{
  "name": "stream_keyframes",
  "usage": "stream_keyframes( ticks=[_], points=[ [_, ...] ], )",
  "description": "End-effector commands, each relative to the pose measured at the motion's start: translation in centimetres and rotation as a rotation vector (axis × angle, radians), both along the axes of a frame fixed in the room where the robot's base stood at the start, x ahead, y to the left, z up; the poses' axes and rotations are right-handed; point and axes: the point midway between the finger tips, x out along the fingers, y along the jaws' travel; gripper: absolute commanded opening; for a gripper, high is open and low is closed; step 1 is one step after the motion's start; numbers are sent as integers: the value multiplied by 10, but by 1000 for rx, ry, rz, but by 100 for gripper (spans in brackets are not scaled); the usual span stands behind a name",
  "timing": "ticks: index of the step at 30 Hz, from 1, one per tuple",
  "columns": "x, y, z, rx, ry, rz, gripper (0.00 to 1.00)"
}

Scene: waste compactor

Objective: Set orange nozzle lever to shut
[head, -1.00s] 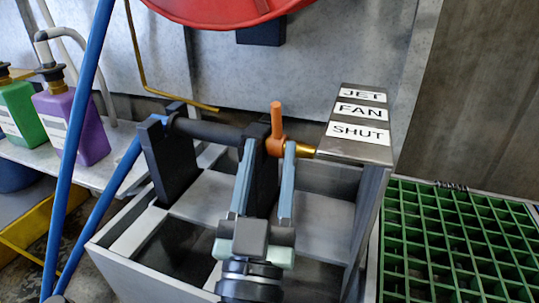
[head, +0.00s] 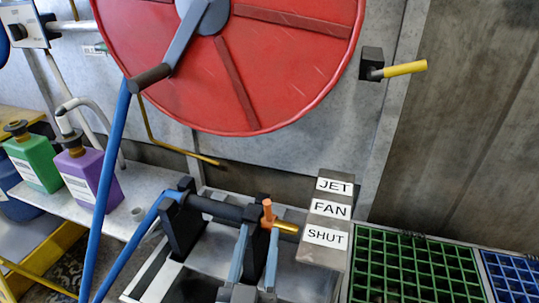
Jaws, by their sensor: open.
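The orange nozzle lever (head: 267,212) is a short stub pointing up beside the brass nozzle tip (head: 287,229), at the right end of a dark horizontal barrel (head: 225,209). A plate (head: 309,251) to its right carries the labels JET, FAN and SHUT from back to front. I cannot tell which label the lever is set to. My gripper (head: 258,232) is open, its two blue-grey fingers reaching up from the bottom edge. Its fingertips are at the nozzle, close to the lever's base; contact cannot be told. Nothing is held.
Black brackets (head: 183,232) hold the barrel over a grey bin. A large red hose reel (head: 290,75) hangs above, with a yellow-handled valve (head: 404,69) at right. Blue hose runs left, near green and purple bottles (head: 90,180). A green grating (head: 405,270) lies right.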

Motion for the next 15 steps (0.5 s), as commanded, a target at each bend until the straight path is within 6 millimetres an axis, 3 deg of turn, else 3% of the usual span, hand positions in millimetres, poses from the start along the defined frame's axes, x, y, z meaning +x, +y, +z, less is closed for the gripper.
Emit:
stream_keyframes(
  ticks=[1,3,15],
  points=[
    [-4,1,18,2,28,0,48],
    [-9,1,20,6,60,-3,48],
    [-25,0,18,14,147,-12,48]
  ],
)
